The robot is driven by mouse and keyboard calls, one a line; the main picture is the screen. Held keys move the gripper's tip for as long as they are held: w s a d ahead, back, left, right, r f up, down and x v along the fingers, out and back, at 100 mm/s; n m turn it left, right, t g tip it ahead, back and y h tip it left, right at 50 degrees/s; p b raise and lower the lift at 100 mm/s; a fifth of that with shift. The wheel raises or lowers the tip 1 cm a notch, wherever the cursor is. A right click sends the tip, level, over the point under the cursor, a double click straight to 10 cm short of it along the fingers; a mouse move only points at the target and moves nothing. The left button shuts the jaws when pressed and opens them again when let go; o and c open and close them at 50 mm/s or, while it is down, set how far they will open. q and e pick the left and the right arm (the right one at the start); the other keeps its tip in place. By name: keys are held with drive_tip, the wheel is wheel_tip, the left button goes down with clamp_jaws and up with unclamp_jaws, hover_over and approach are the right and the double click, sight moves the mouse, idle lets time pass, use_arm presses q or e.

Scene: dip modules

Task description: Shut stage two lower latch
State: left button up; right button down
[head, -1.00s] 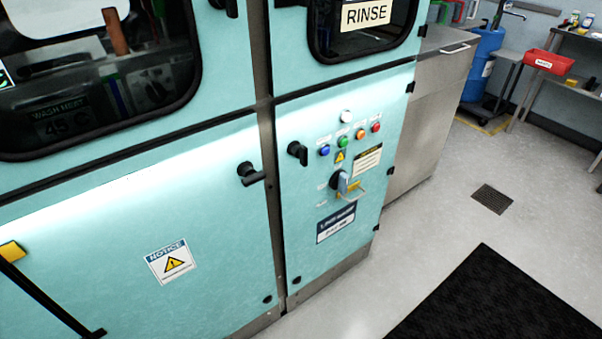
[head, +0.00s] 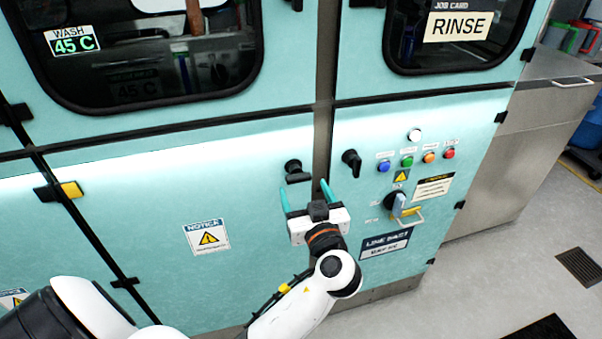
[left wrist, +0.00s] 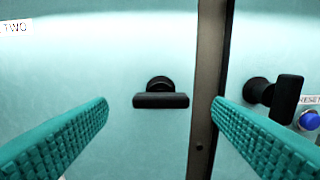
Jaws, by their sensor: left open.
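The stage two lower latch (head: 295,172) is a black handle on a round hub, near the right edge of the teal lower panel. In the left wrist view the latch (left wrist: 160,100) has its bar lying level. The word TWO (left wrist: 15,27) shows on that panel. My left gripper (head: 305,191) is open and empty, its two teal fingers pointing at the panel just below the latch in the head view. In the left wrist view the latch shows between the fingers, apart from both. My right gripper is not in view.
A second black handle (head: 351,162) sits on the panel to the right, its bar nearly upright in the left wrist view (left wrist: 285,100). A steel post (left wrist: 207,80) runs between the panels. Coloured buttons (head: 407,161) and a rotary switch (head: 396,204) are further right.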

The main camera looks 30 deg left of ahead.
sight(300, 180)
use_arm(q)
drive_tip(key=p+x, duration=0.1)
drive_tip(key=x, duration=0.5)
drive_tip(key=shift+d, duration=0.1)
drive_tip(key=shift+c, duration=0.5)
drive_tip(key=c, duration=0.9)
